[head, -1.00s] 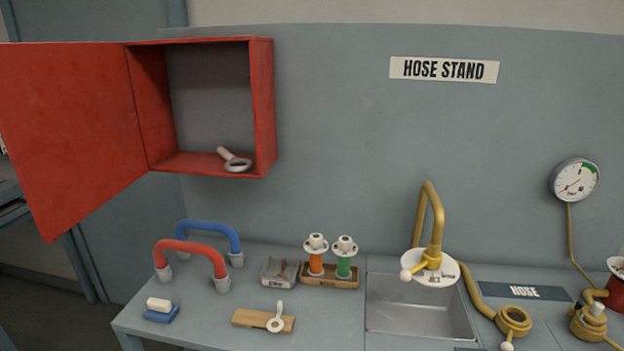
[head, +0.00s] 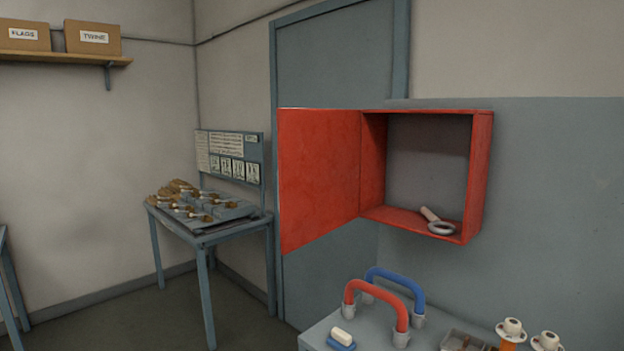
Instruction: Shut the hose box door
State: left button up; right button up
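The red hose box (head: 481,180) is fixed to the grey wall panel, right of centre in the head view. Its red door (head: 318,180) stands wide open, swung out to the left from the box's left edge. Inside, on the box floor, lies a small tool with a pale handle and a grey ring (head: 440,227). Neither of my grippers shows in the head view.
Below the box is a grey bench (head: 318,331) with red (head: 376,287) and blue (head: 397,279) hoses, a soap-like block (head: 342,337) and white-topped fittings (head: 511,330). A side table (head: 205,234) stands at left. Floor before it is clear.

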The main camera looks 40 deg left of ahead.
aim_at(318, 173)
jog(key=k, duration=0.95)
jog(key=u, duration=0.95)
jog(key=i, duration=0.75)
jog(key=u, duration=0.85)
jog(key=i, duration=2)
jog(key=z, duration=1.5)
jog(key=i, duration=0.5)
jog(key=z, duration=0.55)
